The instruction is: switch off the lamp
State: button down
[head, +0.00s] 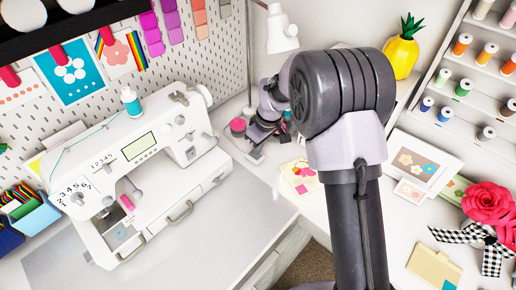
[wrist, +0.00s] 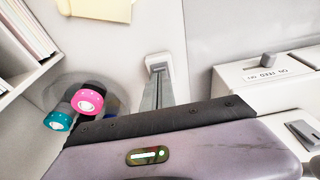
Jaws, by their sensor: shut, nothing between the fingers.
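The white desk lamp shows in the head view, with its shade (head: 282,32) hanging at the top centre and its thin pole (head: 249,62) to the left, behind my arm. The lower part of the lamp is largely hidden by my gripper, and I cannot make out its switch for certain. My gripper (head: 256,152) points down at the back corner of the desk, beside the sewing machine. In the wrist view my gripper (wrist: 158,72) is shut and empty, with a light block at its tips. I cannot tell whether the tips touch anything.
A white sewing machine (head: 140,165) stands close on the left; its slider panel (wrist: 268,72) shows in the wrist view. Pink (wrist: 88,99) and teal (wrist: 58,120) spools sit left of my gripper.

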jog(key=b, duration=0.1)
jog(key=f+b, duration=0.1)
jog(key=b, duration=0.1)
jog(key=f+t+y+b, duration=0.1)
jog(key=b, duration=0.1)
jog(key=shift+s+d+f, duration=0.2)
jog(key=shift+s+d, duration=0.05)
jog(key=shift+d, duration=0.05)
jog(key=shift+s+r+p, duration=0.1)
jog(key=shift+r+p, duration=0.4)
jog(key=shift+r, duration=0.2)
jog(key=shift+w+a+r+p, duration=0.25)
jog(key=shift+w+a+p, duration=0.2)
jog(key=shift+w+a, duration=0.2)
